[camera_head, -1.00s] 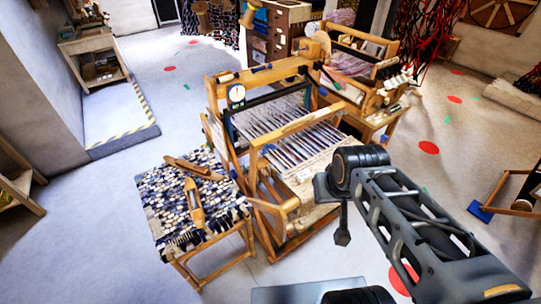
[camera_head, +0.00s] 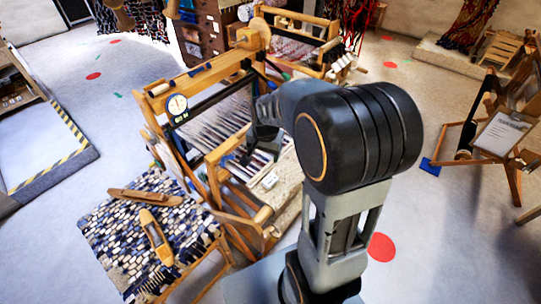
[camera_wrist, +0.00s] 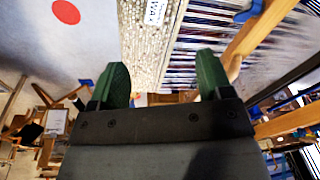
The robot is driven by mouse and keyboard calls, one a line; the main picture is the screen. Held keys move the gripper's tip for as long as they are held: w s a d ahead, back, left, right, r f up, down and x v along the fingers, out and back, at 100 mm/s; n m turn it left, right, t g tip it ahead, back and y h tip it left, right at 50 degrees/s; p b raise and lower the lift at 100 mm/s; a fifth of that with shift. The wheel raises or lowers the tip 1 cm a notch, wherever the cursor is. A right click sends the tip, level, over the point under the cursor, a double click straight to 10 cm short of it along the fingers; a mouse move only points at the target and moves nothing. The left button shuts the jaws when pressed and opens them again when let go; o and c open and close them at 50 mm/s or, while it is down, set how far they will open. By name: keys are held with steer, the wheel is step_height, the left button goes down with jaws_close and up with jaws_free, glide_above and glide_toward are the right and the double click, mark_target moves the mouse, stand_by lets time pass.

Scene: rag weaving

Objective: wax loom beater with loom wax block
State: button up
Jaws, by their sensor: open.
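The loom wax block (camera_head: 270,180) is small and white and lies on the woven cloth at the front of the large loom. In the wrist view it shows at the top edge with its "WAX" label (camera_wrist: 155,12). The loom beater appears to be the wooden bar (camera_head: 222,149) across the warp; it also shows in the wrist view (camera_wrist: 258,38). My gripper (camera_head: 263,150) is above the loom near the beater, partly hidden by my arm. In the wrist view its two green fingers (camera_wrist: 162,80) are apart, with nothing between them.
A bench with a patterned woven cover (camera_head: 115,225) stands at the left, with wooden shuttles (camera_head: 156,238) on it. A smaller loom (camera_head: 290,45) stands behind. A wooden stand (camera_head: 505,135) is at the right. Open floor (camera_head: 430,120) lies between the looms and this stand.

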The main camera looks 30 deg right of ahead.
mark_target(270, 180)
steer(key=w+d+f+m, duration=0.1)
steer(key=f, duration=0.6)
steer(key=w+d+f+m+g+p, duration=0.1)
steer(key=f+m, duration=0.1)
steer(key=f, duration=0.6)
steer(key=w+d+f+m+p, duration=0.1)
steer(key=w+d+f+m, duration=0.1)
steer(key=f, duration=0.5)
steer(key=shift+f, duration=0.4)
steer(key=shift+c, duration=0.2)
steer(key=c, duration=0.9)
steer(key=o, duration=0.6)
steer(key=shift+r, duration=0.25)
